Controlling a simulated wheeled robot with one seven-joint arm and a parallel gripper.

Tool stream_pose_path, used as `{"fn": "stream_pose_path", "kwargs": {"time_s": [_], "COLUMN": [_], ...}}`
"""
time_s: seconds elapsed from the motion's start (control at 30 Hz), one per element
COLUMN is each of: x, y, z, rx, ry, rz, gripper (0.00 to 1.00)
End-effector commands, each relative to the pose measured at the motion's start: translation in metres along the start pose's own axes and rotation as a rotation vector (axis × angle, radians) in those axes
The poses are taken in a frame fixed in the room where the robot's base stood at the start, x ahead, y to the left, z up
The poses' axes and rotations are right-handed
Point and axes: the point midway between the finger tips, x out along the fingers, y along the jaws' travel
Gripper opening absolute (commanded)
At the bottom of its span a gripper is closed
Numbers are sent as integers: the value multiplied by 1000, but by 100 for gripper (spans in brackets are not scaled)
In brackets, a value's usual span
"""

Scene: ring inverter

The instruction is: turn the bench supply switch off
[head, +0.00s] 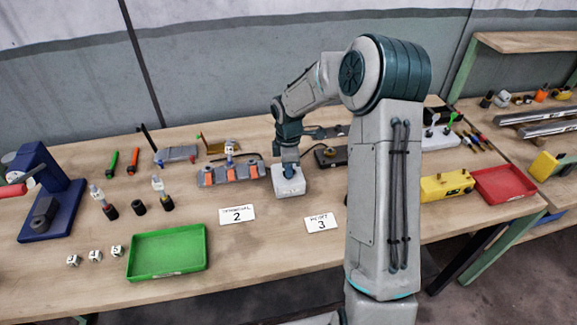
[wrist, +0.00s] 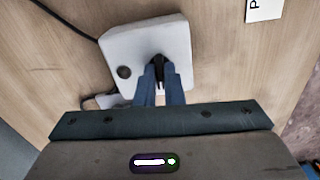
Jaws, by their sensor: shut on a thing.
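A small white box (head: 290,187) that looks like the bench supply sits on the wooden bench, in the middle of the head view. It also shows in the wrist view (wrist: 150,38), with a round dark knob (wrist: 124,72) on its top and a dark cable leaving it. My gripper (head: 289,172) points down onto the top of the box. In the wrist view its blue fingers (wrist: 159,72) are shut on a small black switch lever (wrist: 158,60) on the box. The fingers hide most of the lever, so its position is unclear.
A grey holder with orange parts (head: 226,174) stands close left of the box. Cards marked 2 (head: 237,215) and 3 (head: 321,222) lie in front. A green tray (head: 167,254) is at front left. A yellow block (head: 447,185) and red tray (head: 503,184) are right.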

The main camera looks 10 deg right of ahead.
Motion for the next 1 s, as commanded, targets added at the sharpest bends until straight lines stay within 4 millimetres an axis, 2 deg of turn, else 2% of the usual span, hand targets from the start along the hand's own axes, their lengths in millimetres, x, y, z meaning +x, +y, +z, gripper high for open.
{"fn": "stream_pose_path", "kwargs": {"time_s": [0.3,0.8,0.83,0.9,1.0], "x": [-1,-1,-1,-1,-1], "y": [1,1,1,1,1], "z": [0,0,0,0,0], "rx": [-104,-122,-122,-121,-121], "ry": [1,0,0,0,0], "rz": [3,4,4,3,3], "gripper": [0,0,14,30,30]}}
